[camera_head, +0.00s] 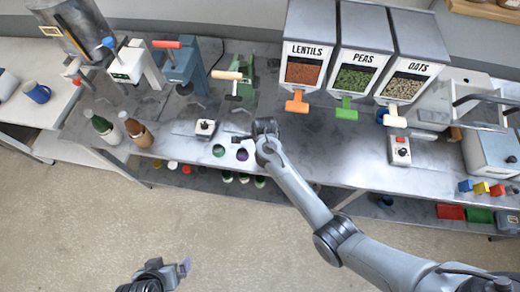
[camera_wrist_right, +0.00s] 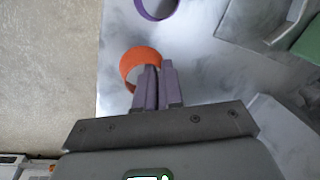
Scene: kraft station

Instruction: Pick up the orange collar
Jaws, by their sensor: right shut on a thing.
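The orange collar (camera_wrist_right: 138,60) is a short open ring in the right wrist view. My right gripper (camera_wrist_right: 158,68) is shut on the near right part of its wall, with the two purple fingers close together. In the head view my right gripper (camera_head: 258,131) is over the front part of the bench, and I cannot make out the orange collar there. My left gripper (camera_head: 182,267) is low over the floor at the bottom, away from the bench. Its jaws are too small to read.
A purple ring (camera_wrist_right: 157,8) lies near the orange collar. A green round piece (camera_head: 219,151) sits near the bench's front edge. Lentils, peas and oats dispensers (camera_head: 355,83) stand behind, right of my right gripper.

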